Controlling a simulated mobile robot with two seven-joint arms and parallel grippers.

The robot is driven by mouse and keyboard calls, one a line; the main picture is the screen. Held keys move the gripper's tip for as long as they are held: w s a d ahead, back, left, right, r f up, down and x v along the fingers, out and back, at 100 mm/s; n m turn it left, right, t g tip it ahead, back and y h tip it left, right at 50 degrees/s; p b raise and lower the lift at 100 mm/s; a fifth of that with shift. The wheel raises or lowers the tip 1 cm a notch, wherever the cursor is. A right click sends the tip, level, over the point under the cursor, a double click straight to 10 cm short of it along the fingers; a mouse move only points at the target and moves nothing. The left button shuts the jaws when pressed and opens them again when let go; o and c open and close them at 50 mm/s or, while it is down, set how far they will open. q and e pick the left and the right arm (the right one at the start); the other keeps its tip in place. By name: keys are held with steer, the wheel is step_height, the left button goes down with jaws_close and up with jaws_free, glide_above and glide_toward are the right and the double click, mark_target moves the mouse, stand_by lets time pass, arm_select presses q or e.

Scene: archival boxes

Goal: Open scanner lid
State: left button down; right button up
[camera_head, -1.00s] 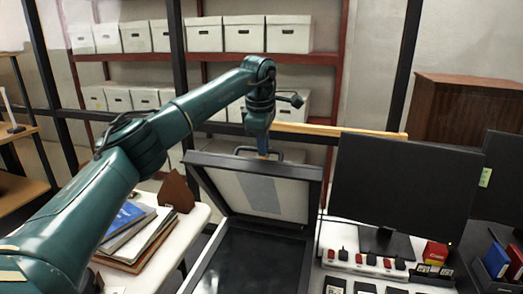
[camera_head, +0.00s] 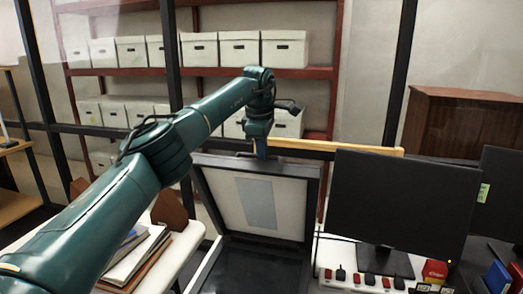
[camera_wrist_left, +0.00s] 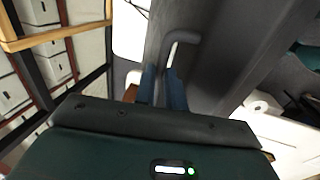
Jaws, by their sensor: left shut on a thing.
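The scanner lid (camera_head: 226,200) stands raised, steeply tilted up from the dark scanner bed (camera_head: 243,268) at the bottom of the head view. Its inner side is a white panel with a grey rectangle, set in a dark frame. My left gripper (camera_head: 261,152) is at the lid's top edge, shut on the lid handle. In the left wrist view the two blue fingers (camera_wrist_left: 163,88) close on the dark bent handle (camera_wrist_left: 182,37), beside the grey outer face of the lid. My right gripper is not in view.
A black monitor (camera_head: 402,205) stands close to the lid's right. A white table (camera_head: 182,250) with books and papers (camera_head: 138,257) is at the left. Shelves with white boxes (camera_head: 239,48) stand behind, past a dark-framed partition.

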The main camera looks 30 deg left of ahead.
arm_select(q)
steer(key=shift+f, duration=0.55)
steer(key=c, duration=1.8)
jaws_free()
steer(key=shift+c, duration=0.2)
steer(key=o, duration=0.3)
steer(key=shift+w+a+f, duration=0.1)
steer(key=shift+w+f, duration=0.15)
steer(key=shift+w, duration=0.2)
steer(key=shift+o, duration=0.3)
steer(key=shift+s+r, duration=0.1)
steer(key=shift+r, duration=0.05)
steer(key=shift+s+r, duration=0.15)
steer(key=shift+r, duration=0.45)
steer(key=v, duration=1.2)
steer(key=shift+r, duration=0.2)
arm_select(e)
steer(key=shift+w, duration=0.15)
arm_select(q)
steer(key=shift+f, duration=0.1)
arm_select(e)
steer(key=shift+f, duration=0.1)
